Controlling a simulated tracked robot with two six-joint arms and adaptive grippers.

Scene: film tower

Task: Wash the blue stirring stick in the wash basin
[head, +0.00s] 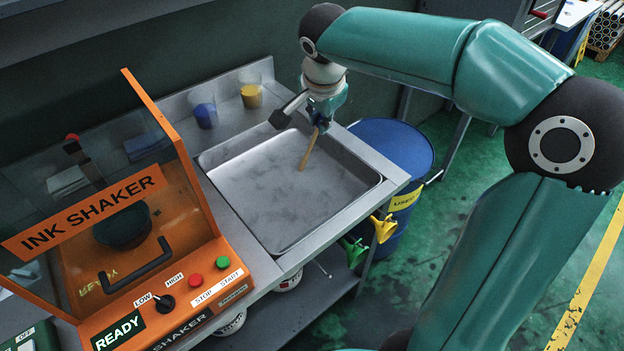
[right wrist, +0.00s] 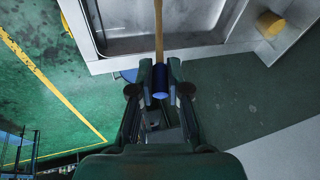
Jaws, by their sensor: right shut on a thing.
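The blue stirring stick (head: 309,150) has a pale wooden shaft and a blue grip end. My right gripper (head: 321,110) is shut on that blue end, which also shows in the right wrist view (right wrist: 160,82). The shaft slants down over the far right part of the wash basin (head: 262,205). I cannot tell whether its tip touches the basin floor. The basin is a shallow grey metal tray with dark smudges; whether it holds water is unclear. Its rim also shows in the right wrist view (right wrist: 100,45). My left gripper is not in view.
An orange ink shaker (head: 205,225) stands left of the basin. A blue cup (head: 205,116) and a yellow cup (head: 251,96) stand behind it. A blue drum (head: 400,145) is at the right. Yellow (head: 384,228) and green (head: 353,251) clips hang at the front edge.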

